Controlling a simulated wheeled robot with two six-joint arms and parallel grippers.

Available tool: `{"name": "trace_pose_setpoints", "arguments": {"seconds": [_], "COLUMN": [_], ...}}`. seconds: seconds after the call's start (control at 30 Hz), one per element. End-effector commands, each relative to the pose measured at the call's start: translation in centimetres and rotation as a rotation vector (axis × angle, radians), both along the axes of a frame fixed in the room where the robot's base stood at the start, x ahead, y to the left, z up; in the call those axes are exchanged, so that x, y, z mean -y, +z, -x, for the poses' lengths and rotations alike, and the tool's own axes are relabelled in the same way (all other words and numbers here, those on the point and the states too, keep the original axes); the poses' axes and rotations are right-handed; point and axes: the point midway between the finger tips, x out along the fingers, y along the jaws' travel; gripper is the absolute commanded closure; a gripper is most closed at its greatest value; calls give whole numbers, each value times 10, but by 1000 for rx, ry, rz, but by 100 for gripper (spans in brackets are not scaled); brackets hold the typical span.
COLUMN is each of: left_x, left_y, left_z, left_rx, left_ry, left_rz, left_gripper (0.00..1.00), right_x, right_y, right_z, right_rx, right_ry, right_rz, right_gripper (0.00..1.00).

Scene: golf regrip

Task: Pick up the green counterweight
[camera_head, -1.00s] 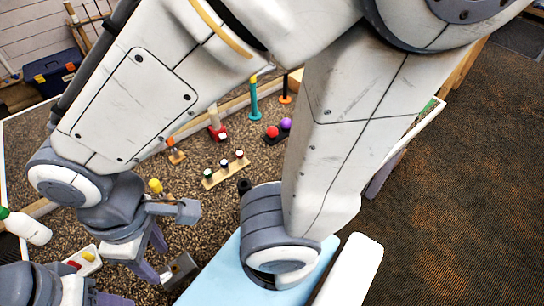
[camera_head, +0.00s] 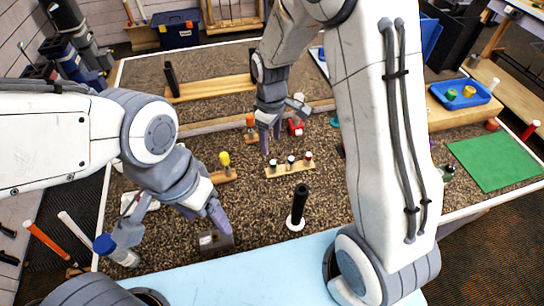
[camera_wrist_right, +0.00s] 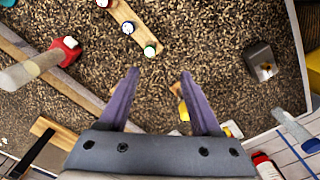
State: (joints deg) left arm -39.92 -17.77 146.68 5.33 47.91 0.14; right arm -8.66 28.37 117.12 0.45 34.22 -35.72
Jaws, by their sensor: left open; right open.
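A small counterweight with a green top (camera_wrist_right: 150,50) stands at the near end of a wooden rack (camera_wrist_right: 138,38) in the right wrist view, just beyond my right gripper's fingertips. In the head view it appears to be the left piece (camera_head: 272,163). My right gripper (camera_wrist_right: 158,74) is open and empty, with its fingers on either side of bare mat. In the head view my right gripper (camera_head: 270,140) is above and behind the rack's left end. My left gripper (camera_head: 176,220) is open at the lower left, near a grey block (camera_head: 214,240).
The rack also holds a blue-topped piece (camera_wrist_right: 128,28) and a red-topped piece (camera_wrist_right: 103,3). A red base with a post (camera_wrist_right: 66,50), a yellow-topped tool (camera_head: 224,159) and a black grip on a white base (camera_head: 298,208) stand nearby. A blue tray (camera_head: 488,106) is at the right.

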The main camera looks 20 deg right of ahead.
Motion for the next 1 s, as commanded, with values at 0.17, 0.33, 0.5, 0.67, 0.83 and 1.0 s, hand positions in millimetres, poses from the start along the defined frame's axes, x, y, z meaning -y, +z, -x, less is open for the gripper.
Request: {"name": "trace_pose_setpoints", "arguments": {"seconds": [0.17, 0.33, 0.5, 0.67, 0.83, 1.0], "left_x": [0, 0, 0, 0, 0, 0], "left_y": [5, 12, 15, 22, 37, 41], "left_z": [0, 0, 0, 0, 0, 0], "left_rx": [0, 0, 0, 0, 0, 0], "left_ry": [0, 0, 1, 0, -3, -4], "left_rz": [0, 0, 0, 0, 0, 0], "left_gripper": [25, 25, 25, 25, 25, 25], "right_x": [18, 18, 18, 16, 12, 13], "right_y": [-24, -51, -68, -77, -98, -118], "right_z": [-14, -14, -15, -15, -17, -18], "right_rx": [-7, -10, -7, -7, -9, -6], "right_ry": [14, 16, 15, 15, 15, 14], "right_rz": [6, 6, 6, 6, 6, 6], "right_gripper": [35, 35, 35, 35, 35, 35]}}
